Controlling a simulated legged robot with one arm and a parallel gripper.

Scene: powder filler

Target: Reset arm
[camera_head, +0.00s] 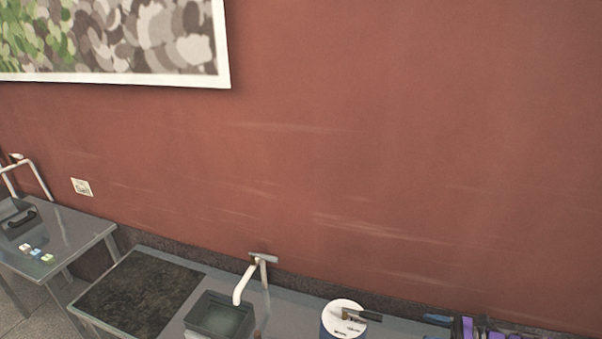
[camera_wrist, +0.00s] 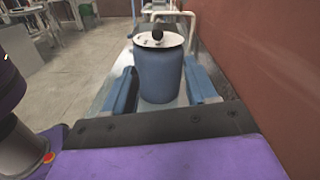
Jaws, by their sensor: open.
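My gripper (camera_head: 430,328) is partly in the head view at the bottom right edge, with purple parts behind its blue fingers. In the wrist view my gripper (camera_wrist: 160,68) is open, with one blue finger at each side of the picture. A blue drum (camera_wrist: 162,80) with a white lid and a dark knob appears between the fingers, beyond them.
A counter (camera_head: 295,305) runs along the red wall (camera_head: 400,150). It carries a dark basin (camera_head: 222,315) with a pale faucet (camera_head: 243,285) and a dark mat (camera_head: 140,292). Another table (camera_head: 70,228) with small colored blocks stands at left. Open floor (camera_wrist: 80,60) shows left of the counter.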

